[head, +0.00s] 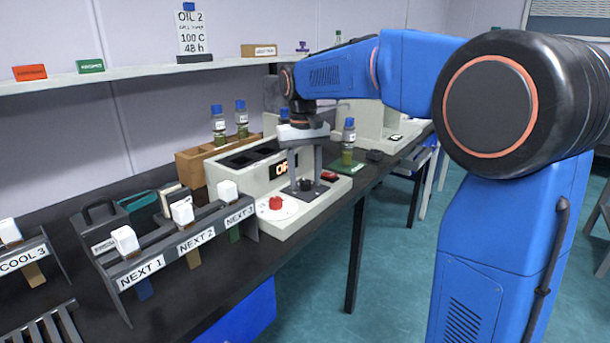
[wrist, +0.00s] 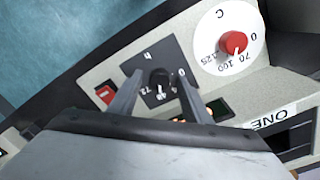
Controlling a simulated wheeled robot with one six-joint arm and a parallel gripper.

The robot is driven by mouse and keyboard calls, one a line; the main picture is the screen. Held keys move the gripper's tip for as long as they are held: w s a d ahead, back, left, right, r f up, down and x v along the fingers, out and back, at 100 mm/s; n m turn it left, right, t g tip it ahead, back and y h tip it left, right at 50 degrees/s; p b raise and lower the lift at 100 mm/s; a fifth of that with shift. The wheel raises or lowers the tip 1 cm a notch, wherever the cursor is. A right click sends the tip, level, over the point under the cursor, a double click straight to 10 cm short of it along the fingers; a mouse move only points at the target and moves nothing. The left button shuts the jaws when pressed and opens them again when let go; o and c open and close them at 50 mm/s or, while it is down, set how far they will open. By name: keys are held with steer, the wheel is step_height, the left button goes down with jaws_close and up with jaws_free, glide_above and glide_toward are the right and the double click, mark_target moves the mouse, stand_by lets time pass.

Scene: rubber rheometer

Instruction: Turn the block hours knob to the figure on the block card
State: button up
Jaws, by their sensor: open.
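The block hours knob (wrist: 159,80) is small and black, on a dark dial plate marked h, with 0, 48 and 72 visible. In the head view the knob (head: 306,185) sits at the front of the pale heating block (head: 238,178). My gripper (wrist: 158,74) points down over the dial, open, with one finger on either side of the knob; I cannot tell whether they touch it. In the head view my gripper (head: 305,178) hides part of the dial. The knob's pointer is too small to read surely. The card (head: 191,35) on the shelf reads OIL 2, 100 C, 48 h.
A red knob (wrist: 233,43) on a white C dial is beside the hours dial. A red switch (wrist: 105,94) is on its other side. The orange display (head: 284,168) is partly hidden. A vial (head: 348,142) stands on a green pad behind. The NEXT rack (head: 190,240) is at the front left.

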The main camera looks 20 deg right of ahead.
mark_target(303, 182)
steer(key=shift+r, duration=0.15)
step_height(303, 182, up, 17)
steer(key=shift+a, duration=0.35)
stand_by(0.4)
steer(key=s+d+f+t, duration=0.1)
steer(key=s+d+f, duration=0.2)
steer(key=s+f, duration=0.45)
steer(key=s+d+f+t, duration=0.2)
steer(key=s+d+f, duration=0.15)
steer(key=s, duration=0.75)
steer(key=s+d+f+t, duration=0.1)
steer(key=s+f, duration=1.4)
steer(key=f, duration=0.3)
steer(key=shift+d+t, duration=0.15)
steer(key=shift+t, duration=0.25)
